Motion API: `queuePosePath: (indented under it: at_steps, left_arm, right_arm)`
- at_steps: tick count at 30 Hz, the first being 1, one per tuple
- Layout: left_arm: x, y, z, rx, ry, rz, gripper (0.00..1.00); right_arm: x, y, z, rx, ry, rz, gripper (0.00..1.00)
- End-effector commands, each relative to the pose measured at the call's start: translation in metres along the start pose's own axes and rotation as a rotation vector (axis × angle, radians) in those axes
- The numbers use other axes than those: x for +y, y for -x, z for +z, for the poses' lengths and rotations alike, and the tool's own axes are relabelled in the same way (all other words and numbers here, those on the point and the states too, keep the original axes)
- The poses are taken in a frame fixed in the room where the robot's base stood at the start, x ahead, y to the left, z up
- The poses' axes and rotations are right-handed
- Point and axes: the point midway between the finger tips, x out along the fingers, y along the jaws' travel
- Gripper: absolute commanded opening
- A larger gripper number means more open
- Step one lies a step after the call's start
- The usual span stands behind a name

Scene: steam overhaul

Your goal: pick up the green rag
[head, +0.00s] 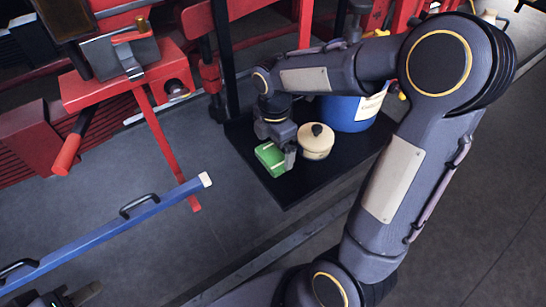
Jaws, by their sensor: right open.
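The green rag (269,160) looks like a small folded green block. It lies on a black tray (294,190) on the floor, near the middle of the head view. My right gripper (277,153) points down at the rag and is open. One finger shows beside the rag's right side; the other is hard to make out. The gripper hides part of the rag, and I cannot tell whether they touch. A dark part of my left gripper (72,296) shows at the bottom left edge, far from the rag; its jaws are unclear.
A cream lidded pot (316,143) stands close right of the rag. A blue container (349,113) stands behind it on the tray. A blue bar with black handles (128,222) lies at left. A red stand (112,84) and red machinery rise behind. Grey floor is clear between.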

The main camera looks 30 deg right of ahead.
Motion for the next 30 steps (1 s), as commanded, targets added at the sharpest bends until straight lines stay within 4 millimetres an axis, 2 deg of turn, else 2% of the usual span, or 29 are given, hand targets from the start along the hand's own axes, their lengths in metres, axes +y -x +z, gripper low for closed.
queuePosePath:
  at_steps: [6, 15, 17, 24, 30]
  left_arm:
    - [0.001, 0.002, -0.001, 0.000, 0.000, 0.000, 0.36]
    - [0.001, 0.002, -0.001, 0.000, 0.000, 0.000, 0.36]
    - [0.001, 0.002, -0.001, 0.000, 0.000, 0.000, 0.36]
    - [0.001, 0.002, -0.001, 0.000, 0.000, 0.000, 0.36]
    - [0.001, 0.002, -0.001, 0.000, 0.000, 0.000, 0.36]
  right_arm:
    - [0.002, -0.032, -0.003, 0.001, -0.002, -0.003, 1.00]
    - [0.002, -0.038, -0.003, 0.002, -0.003, 0.001, 1.00]
    - [0.002, -0.038, -0.003, 0.002, -0.003, 0.001, 0.95]
    - [0.002, -0.038, -0.003, 0.002, -0.003, 0.001, 0.63]
    - [0.002, -0.038, -0.003, 0.002, -0.003, 0.001, 0.63]
